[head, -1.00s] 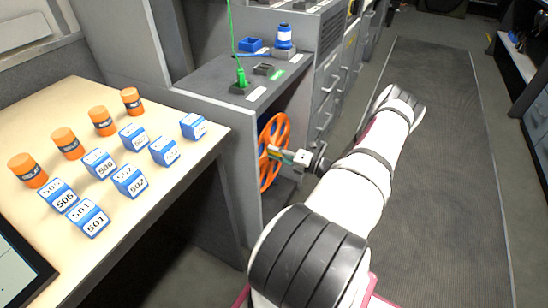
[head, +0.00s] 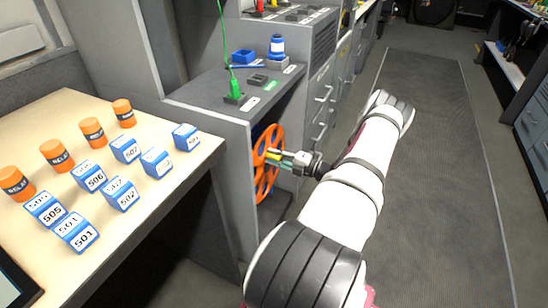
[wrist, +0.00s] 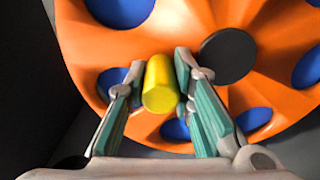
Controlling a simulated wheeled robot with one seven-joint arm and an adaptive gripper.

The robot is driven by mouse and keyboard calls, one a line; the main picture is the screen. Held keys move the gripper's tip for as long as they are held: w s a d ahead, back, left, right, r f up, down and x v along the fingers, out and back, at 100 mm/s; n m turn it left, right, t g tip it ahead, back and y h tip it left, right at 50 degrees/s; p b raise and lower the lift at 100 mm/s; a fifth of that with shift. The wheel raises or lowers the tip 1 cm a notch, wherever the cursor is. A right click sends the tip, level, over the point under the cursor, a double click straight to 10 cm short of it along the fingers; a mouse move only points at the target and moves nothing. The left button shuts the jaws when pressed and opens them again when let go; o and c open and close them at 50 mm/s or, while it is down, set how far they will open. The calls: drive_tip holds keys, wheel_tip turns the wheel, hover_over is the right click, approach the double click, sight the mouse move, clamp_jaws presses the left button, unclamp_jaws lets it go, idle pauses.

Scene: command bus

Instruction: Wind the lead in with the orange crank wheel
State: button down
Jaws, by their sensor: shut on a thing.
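The orange crank wheel (head: 262,190) stands upright in the open bay of the grey cabinet. In the wrist view the wheel (wrist: 95,50) fills most of the picture, with round openings and a dark hub (wrist: 228,56). Its yellow crank handle (wrist: 160,88) sits off the hub, between my fingers. My gripper (head: 280,158) reaches into the bay from the right and is shut on this handle; the wrist view shows both fingers (wrist: 155,75) beside it. A green lead (head: 222,35) runs up from a green plug (head: 235,94) on the cabinet top.
The cabinet's side wall (head: 225,145) is close left of the wheel. A blue bottle (head: 277,46) and blue tray (head: 243,56) stand on top. A desk (head: 175,195) with orange cylinders and blue numbered blocks is at left. The floor mat (head: 440,150) at right is clear.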

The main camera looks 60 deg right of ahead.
drive_tip(key=shift+d, duration=0.15)
drive_tip(key=c, duration=1.7)
unclamp_jaws()
drive_tip(key=shift+o, duration=0.2)
drive_tip(key=s, duration=1.2)
drive_tip(key=shift+d, duration=0.4)
drive_tip(key=shift+s, duration=0.1)
